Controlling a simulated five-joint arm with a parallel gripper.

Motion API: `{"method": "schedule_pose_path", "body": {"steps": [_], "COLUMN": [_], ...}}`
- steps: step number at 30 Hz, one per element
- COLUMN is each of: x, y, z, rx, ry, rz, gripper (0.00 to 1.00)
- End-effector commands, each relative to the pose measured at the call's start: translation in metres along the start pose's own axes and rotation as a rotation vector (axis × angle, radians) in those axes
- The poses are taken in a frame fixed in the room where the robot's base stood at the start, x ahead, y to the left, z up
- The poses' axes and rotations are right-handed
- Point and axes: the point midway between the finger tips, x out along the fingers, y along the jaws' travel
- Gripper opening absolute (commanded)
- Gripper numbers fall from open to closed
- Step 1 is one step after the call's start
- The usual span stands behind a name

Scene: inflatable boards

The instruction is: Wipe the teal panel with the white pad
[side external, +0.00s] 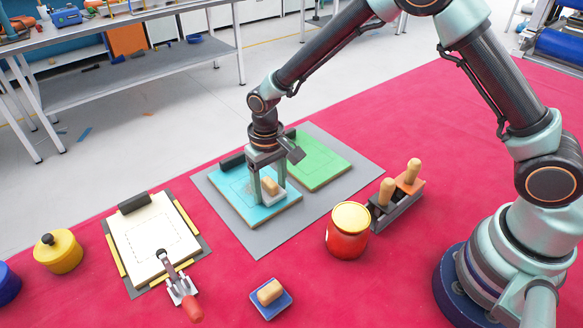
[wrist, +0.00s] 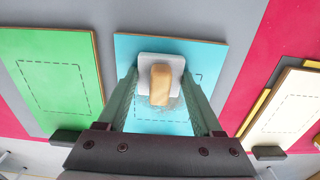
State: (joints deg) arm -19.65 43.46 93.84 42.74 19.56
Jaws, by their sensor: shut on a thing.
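The teal panel (side external: 243,205) lies on a grey mat, with a dashed outline drawn on it. It also shows in the wrist view (wrist: 130,50). The white pad (side external: 275,200) has a wooden handle and sits over the teal panel. In the wrist view the white pad (wrist: 148,62) is toward one edge of the panel, with a dark speckled patch on the panel beside it. My gripper (side external: 268,188) is shut on the pad, its two fingers (wrist: 161,90) on either side of it. I cannot tell exactly whether the pad touches the panel.
A green panel (side external: 318,163) lies beside the teal one on the grey mat (side external: 258,240). A cream panel (side external: 150,235) with a red-handled tool (side external: 180,285) is at left. A blue pad (side external: 271,299), a red jar (side external: 347,240) and a tool holder (side external: 397,208) stand nearby.

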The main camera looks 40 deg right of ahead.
Motion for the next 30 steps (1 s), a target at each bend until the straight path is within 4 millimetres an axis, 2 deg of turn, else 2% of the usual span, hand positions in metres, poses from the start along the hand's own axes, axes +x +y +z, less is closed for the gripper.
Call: {"method": "schedule_pose_path", "body": {"steps": [18, 30], "x": [0.002, 0.002], "y": [0.001, 0.001], "z": [-0.058, -0.087], "rx": [0.001, 0.002], "ry": [0.001, 0.000], "rz": [0.000, 0.000], "gripper": [0.00, 0.00]}}
